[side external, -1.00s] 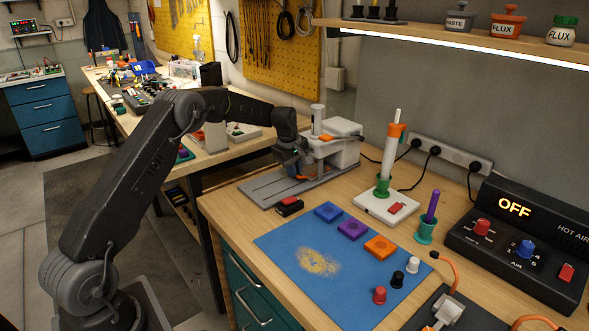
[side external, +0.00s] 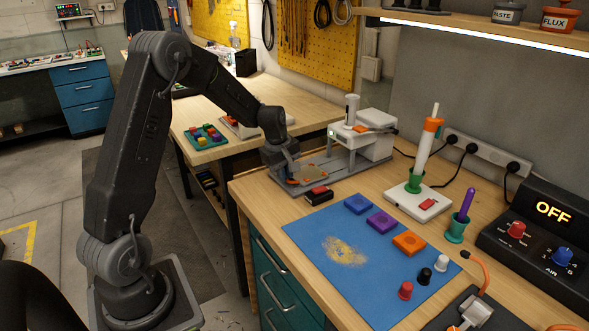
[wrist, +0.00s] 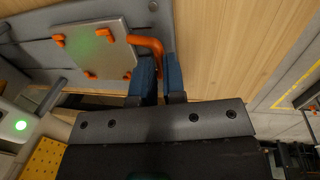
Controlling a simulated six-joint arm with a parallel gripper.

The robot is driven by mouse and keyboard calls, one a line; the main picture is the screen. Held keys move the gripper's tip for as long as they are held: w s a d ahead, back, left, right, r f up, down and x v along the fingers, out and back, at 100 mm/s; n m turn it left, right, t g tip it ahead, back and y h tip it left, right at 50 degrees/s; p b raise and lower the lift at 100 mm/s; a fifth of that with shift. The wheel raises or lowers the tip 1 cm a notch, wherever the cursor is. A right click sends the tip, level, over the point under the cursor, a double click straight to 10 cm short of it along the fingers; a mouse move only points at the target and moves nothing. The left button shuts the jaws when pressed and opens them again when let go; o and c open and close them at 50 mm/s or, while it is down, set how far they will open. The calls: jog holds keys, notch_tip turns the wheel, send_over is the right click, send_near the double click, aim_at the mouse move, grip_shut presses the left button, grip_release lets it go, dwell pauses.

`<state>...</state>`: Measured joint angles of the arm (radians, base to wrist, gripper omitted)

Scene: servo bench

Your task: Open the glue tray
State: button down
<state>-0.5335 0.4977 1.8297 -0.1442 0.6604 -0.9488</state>
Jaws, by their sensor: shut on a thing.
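The glue tray is a pale metal plate (wrist: 110,62) with orange corner clips and an orange bent handle (wrist: 149,44) in the wrist view. A green glow falls on the plate. In the side view the tray (side external: 315,173) sits out on the grey rail base (side external: 345,170), in front of the dispenser's white body (side external: 372,137). My gripper (wrist: 160,66) has its two blue fingers on either side of the handle and is shut on it. In the side view my gripper (side external: 291,177) is low at the left end of the rail, partly hiding the handle.
A black box with a red top (side external: 319,192) stands close in front of the rail base. A blue mat (side external: 320,230) with coloured blocks and knobs lies nearer. A white stand with a red switch (side external: 428,204) is to the right.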

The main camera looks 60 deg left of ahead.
jog(key=shift+s+a+f, duration=0.1)
jog(key=shift+s+f, duration=0.25)
jog(key=shift+s, duration=0.1)
jog(key=c, duration=1.2)
grip_release()
notch_tip(320, 180, up, 14)
jog(key=s, duration=0.2)
